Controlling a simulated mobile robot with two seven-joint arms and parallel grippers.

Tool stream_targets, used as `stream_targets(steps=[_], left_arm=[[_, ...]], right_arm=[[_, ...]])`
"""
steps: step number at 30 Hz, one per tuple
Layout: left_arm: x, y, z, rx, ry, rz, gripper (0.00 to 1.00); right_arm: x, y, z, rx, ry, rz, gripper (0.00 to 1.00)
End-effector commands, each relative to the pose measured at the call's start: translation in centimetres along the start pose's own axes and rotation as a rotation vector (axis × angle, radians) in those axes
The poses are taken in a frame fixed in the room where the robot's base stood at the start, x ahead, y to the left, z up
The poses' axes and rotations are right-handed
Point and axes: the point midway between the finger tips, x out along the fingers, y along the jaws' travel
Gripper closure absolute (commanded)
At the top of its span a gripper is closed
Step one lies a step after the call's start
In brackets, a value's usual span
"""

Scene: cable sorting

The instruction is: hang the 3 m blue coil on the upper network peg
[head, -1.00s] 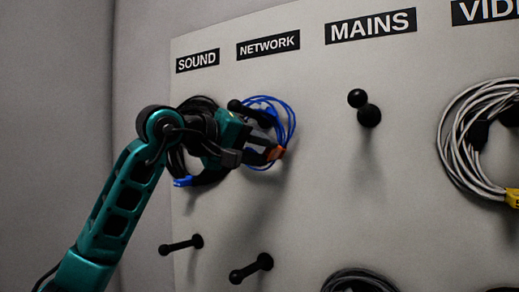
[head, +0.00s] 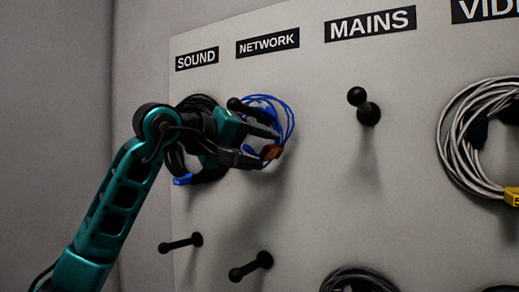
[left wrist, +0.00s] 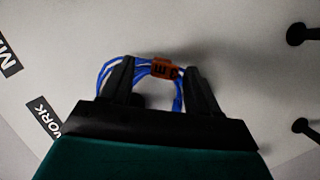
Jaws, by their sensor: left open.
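The blue coil (head: 289,122) hangs on the upper peg (head: 238,104) under the NETWORK label in the head view. An orange tag (head: 271,152) sits on its lower right side. My left gripper (head: 272,145) is open in front of the coil, its fingers spread to either side of the strands near the tag. In the left wrist view the blue coil (left wrist: 108,72) and its orange tag (left wrist: 163,68) show between and beyond the open fingers (left wrist: 160,80). The tag's lettering is too small to read. My right gripper is not in view.
A black coil with a blue tag (head: 182,180) hangs under SOUND, partly behind my arm. The lower SOUND peg (head: 181,244), lower NETWORK peg (head: 251,267) and upper MAINS peg (head: 368,112) are bare. A grey coil (head: 448,150) hangs at right.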

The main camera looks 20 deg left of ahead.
Motion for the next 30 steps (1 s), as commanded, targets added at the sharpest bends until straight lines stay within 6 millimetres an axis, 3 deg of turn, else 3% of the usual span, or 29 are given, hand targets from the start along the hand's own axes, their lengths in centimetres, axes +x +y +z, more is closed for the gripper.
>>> stream_targets(steps=[12, 18, 24, 30], left_arm=[[-8.2, -0.1, -0.1, 0.003, 0.007, -0.003, 0.39], [-11.3, -0.1, -0.1, 0.001, 0.004, -0.003, 0.39], [-12.5, -0.1, 0.0, 0.000, 0.001, -0.002, 0.39], [-11.8, -0.1, 0.6, -0.031, -0.030, 0.010, 0.39]], right_arm=[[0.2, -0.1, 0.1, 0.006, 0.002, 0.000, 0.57], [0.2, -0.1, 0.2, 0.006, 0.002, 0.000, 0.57], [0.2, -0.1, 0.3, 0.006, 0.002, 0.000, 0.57], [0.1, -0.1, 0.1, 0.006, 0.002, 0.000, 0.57]])
